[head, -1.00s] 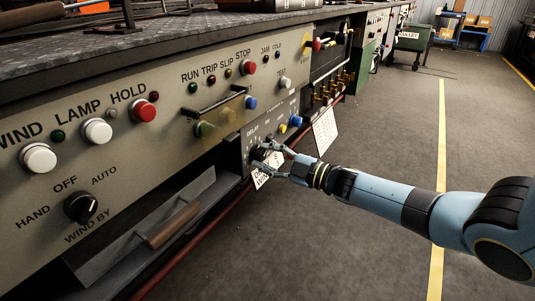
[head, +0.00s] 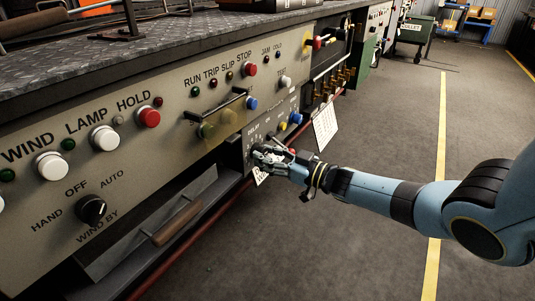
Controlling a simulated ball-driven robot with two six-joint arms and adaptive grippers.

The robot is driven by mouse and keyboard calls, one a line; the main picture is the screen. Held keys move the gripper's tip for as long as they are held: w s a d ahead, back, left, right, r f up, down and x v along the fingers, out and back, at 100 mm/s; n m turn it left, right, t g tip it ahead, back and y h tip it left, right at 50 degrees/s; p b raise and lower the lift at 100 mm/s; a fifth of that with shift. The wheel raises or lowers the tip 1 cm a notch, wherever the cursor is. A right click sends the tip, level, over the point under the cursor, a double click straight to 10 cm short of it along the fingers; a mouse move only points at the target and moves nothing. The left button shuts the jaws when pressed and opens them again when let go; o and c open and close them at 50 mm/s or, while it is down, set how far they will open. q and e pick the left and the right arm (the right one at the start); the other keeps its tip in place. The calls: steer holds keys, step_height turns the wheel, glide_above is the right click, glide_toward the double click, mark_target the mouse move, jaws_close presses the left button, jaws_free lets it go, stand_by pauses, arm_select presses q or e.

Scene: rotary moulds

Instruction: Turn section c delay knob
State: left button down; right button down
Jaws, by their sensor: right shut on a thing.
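The delay knob (head: 258,148) is a small dark knob on the lower grey panel (head: 250,160), under the DELAY lettering. My right gripper (head: 262,153) reaches in from the right and is shut on the knob. The fingers cover most of the knob, so its pointer angle is hidden. My left gripper is not in view.
Yellow and blue buttons (head: 295,118) sit just right of the knob. A handled yellow guard (head: 222,118) is above it. A hanging paper tag (head: 326,126) is close to my right wrist. The floor at right is clear.

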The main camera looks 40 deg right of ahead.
steer(key=shift+f+m, duration=0.1)
steer(key=shift+m, duration=0.5)
steer(key=c, duration=0.9)
jaws_free()
steer(key=shift+c, duration=0.2)
steer(key=v, duration=1.2)
